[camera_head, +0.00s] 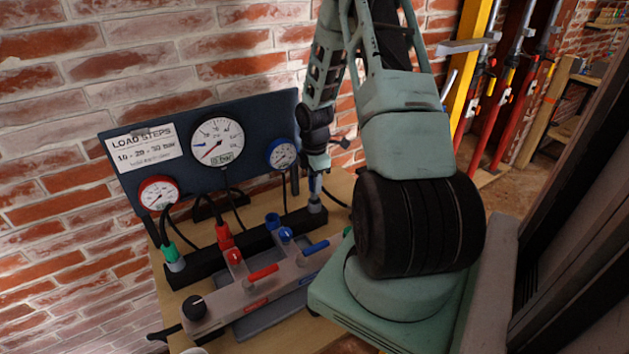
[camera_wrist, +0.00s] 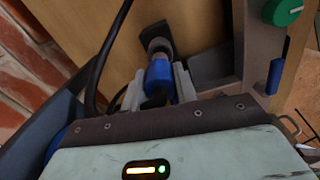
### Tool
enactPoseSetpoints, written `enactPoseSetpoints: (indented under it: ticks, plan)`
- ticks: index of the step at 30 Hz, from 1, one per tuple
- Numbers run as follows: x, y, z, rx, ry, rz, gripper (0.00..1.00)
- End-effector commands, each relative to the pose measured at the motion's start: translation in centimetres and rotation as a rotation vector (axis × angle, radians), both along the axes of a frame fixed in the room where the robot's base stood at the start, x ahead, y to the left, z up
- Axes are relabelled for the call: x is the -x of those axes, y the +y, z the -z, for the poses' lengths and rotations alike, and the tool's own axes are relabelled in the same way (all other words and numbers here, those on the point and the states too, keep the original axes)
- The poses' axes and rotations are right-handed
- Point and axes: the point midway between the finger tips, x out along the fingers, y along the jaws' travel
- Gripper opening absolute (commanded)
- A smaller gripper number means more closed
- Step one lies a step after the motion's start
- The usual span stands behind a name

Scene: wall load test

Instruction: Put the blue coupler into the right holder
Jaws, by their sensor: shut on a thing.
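The blue coupler (camera_wrist: 158,75) is between the two grey fingers of my gripper (camera_wrist: 158,88) in the wrist view, and the gripper is shut on it. Its grey end points at a black block (camera_wrist: 155,32). In the head view my gripper (camera_head: 316,175) is over the right end of the black rail (camera_head: 250,245), with a little blue of the coupler (camera_head: 316,187) showing below it. A grey collar (camera_head: 316,204) is directly under it at the right holder. I cannot tell how deep the coupler sits.
A green coupler (camera_head: 173,254) and a red coupler (camera_head: 223,236) stand at the rail to the left. A manifold (camera_head: 245,290) with red and blue levers is in front. The dark gauge panel (camera_head: 180,150) stands behind. Black hoses hang close by.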

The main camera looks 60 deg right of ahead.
Motion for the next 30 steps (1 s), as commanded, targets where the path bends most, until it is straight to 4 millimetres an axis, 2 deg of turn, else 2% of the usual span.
enactPoseSetpoints:
  ticks: [17,30]
  plan:
    - [0.0,0.0,1.2,-0.001,0.001,0.0,0.06]
    - [0.0,0.0,1.2,0.0,0.0,0.0,0.06]
